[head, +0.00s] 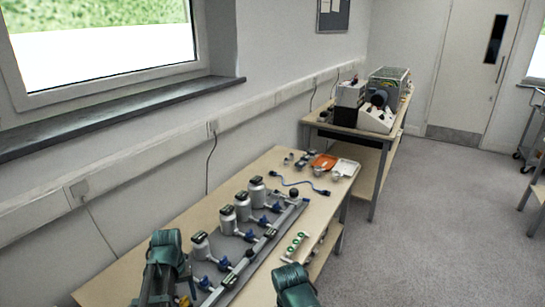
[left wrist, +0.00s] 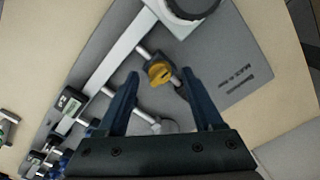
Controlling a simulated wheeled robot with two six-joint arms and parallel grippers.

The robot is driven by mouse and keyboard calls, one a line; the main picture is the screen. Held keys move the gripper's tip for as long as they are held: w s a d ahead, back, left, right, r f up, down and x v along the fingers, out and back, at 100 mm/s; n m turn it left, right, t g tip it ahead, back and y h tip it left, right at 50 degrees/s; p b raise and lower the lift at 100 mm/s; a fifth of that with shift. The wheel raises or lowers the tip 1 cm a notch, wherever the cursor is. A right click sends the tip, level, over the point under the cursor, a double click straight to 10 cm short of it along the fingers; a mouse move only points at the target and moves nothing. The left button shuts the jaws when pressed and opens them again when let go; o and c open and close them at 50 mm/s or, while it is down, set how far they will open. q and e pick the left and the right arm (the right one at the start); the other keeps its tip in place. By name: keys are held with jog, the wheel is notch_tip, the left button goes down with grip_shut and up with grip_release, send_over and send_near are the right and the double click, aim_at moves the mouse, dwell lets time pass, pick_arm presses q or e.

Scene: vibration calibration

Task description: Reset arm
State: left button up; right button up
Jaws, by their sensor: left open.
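My left gripper (left wrist: 162,95) is open in the left wrist view, with its two dark blue fingers apart and nothing held. Between and beyond the fingertips is a valve with a yellow knob (left wrist: 160,72) on a grey rig plate (left wrist: 215,60). I cannot tell whether the fingers touch it. In the head view my left arm is at the near end of the rig plate (head: 283,222), and its fingers are mostly hidden. My right arm shows only as a teal link at the bottom edge; its gripper is out of the frame.
The rig carries several grey canisters (head: 243,207) and blue-handled valves (head: 224,264). A blue cable (head: 300,184), an orange tray (head: 324,161) and a white tray (head: 347,167) lie at the table's far end. A second table holds instruments (head: 377,119). Open floor (head: 430,220) lies right.

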pick_arm(q)
jog(key=shift+m, duration=0.7)
